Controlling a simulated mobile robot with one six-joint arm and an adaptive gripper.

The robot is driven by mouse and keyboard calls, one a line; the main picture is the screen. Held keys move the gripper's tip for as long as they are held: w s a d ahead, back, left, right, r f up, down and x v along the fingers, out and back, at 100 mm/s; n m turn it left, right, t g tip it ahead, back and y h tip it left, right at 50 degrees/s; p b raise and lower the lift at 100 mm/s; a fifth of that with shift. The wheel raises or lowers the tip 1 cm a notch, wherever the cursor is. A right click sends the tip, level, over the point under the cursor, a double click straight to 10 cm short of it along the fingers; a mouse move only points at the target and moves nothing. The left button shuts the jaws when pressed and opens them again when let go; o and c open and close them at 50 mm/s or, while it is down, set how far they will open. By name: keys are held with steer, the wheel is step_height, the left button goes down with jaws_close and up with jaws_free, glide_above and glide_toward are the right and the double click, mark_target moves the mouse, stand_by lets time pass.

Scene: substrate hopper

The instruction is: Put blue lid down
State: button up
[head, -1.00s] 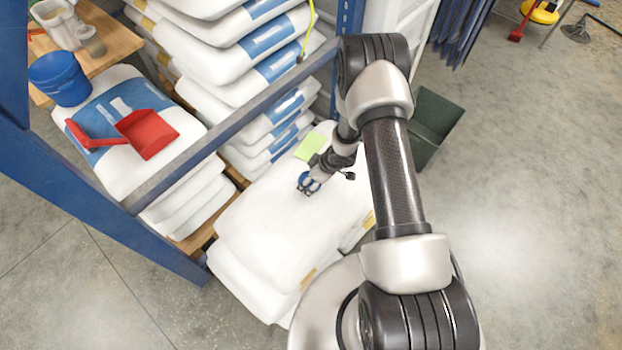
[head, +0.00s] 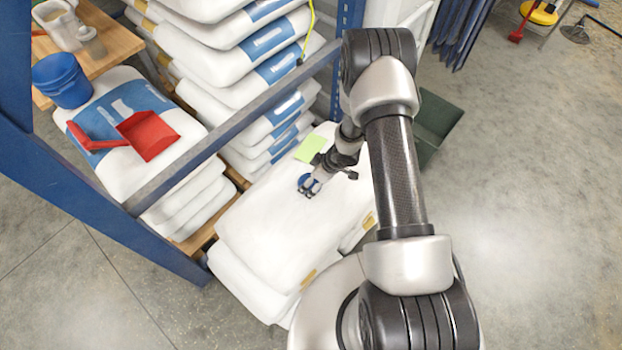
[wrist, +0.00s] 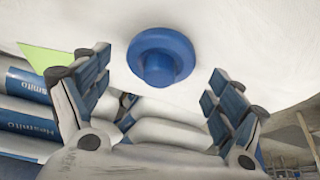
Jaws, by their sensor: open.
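The blue lid (wrist: 160,56) is a round disc with a raised knob, lying on the top white sack with its knob towards the wrist camera. It shows small in the head view (head: 309,182), partly covered by my gripper (head: 305,189). In the wrist view my gripper (wrist: 160,90) has its two fingers spread wide, one on each side of the lid. A clear gap shows between each finger and the lid, and nothing is held.
The white sack pile (head: 265,235) has bare room around the lid. A green note (head: 310,147) lies behind it. A dark green bin (head: 436,118) stands right.

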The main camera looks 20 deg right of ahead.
steer(key=s+d+r+m+t+h+p, duration=0.1)
steer(key=d+r+m+h+p, duration=0.3)
steer(key=r, duration=1.5)
steer(key=d+r+m+t+h, duration=0.15)
steer(key=d+r, duration=0.45)
steer(key=r, duration=1.3)
steer(key=s+a+r+m, duration=0.3)
steer(key=s+a+r, duration=0.1)
steer(key=s+r, duration=0.8)
steer(key=s+a+y, duration=0.1)
steer(key=s+a, duration=0.2)
steer(key=s, duration=0.3)
steer(key=s+a+r+g+y, duration=0.1)
steer(key=s+a, duration=0.2)
steer(key=s, duration=0.4)
steer(key=shift+s+a+r+m, duration=0.15)
steer(key=shift+a+m, duration=0.25)
steer(key=shift+m, duration=0.05)
